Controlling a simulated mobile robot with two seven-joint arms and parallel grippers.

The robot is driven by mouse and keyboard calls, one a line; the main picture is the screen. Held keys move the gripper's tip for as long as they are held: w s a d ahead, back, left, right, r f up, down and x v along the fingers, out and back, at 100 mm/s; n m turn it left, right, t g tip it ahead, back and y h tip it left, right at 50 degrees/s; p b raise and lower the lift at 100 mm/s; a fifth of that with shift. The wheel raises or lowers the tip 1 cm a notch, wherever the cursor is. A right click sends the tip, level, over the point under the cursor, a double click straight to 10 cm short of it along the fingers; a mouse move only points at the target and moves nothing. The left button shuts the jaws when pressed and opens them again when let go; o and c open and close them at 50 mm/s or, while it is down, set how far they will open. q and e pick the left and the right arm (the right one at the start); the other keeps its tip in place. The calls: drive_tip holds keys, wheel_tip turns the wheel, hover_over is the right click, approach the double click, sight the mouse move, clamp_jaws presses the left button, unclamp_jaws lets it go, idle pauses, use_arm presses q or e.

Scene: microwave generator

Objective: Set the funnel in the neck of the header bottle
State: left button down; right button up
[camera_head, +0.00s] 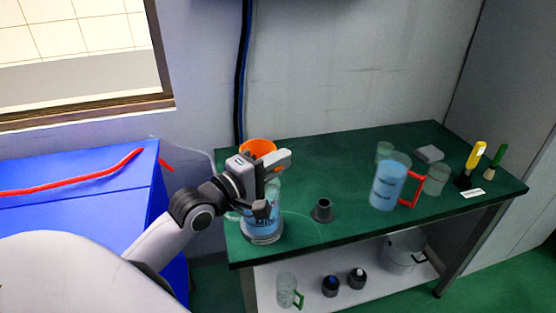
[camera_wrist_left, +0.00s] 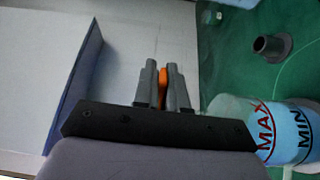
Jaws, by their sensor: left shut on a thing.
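The orange funnel (camera_head: 257,147) is held up in my left gripper (camera_head: 277,162), over the left end of the green table. In the left wrist view a strip of the orange funnel (camera_wrist_left: 163,84) shows between the two fingers of the gripper (camera_wrist_left: 163,68). The header bottle (camera_head: 264,224), clear with blue liquid, stands upright on the table below the gripper. In the left wrist view the bottle (camera_wrist_left: 288,135) shows MAX and MIN marks, to the right of the fingers. The bottle's neck and the funnel's spout are hidden, so their contact cannot be told. My right gripper is out of view.
A dark flanged cap (camera_head: 322,211) sits right of the bottle. A jug of blue liquid with a red handle (camera_head: 388,187), clear beakers (camera_head: 437,179), a grey block (camera_head: 430,154) and brushes (camera_head: 472,165) stand farther right. A blue box (camera_head: 75,215) is at left.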

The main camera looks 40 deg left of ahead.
use_arm(q)
drive_tip(key=c, duration=1.1)
unclamp_jaws()
drive_tip(key=v, duration=0.7)
drive_tip(key=shift+b, duration=0.4)
drive_tip(key=shift+s+f, duration=0.1)
drive_tip(key=s+d+f+m+g, duration=0.2)
drive_tip(key=f+m, duration=0.4)
drive_tip(key=f, duration=0.3)
drive_tip(key=s+d+f+m+g+y+p, duration=0.1)
drive_tip(key=s+d+f+m+g, duration=0.2)
drive_tip(key=f, duration=0.6)
drive_tip(key=s+d+f+m+g+p, duration=0.1)
drive_tip(key=s+d+f+m+g, duration=0.1)
drive_tip(key=s+d+f+m, duration=0.4)
wheel_tip(320, 180, down, 4)
drive_tip(key=m, duration=0.2)
drive_tip(key=shift+s+m+y, duration=0.3)
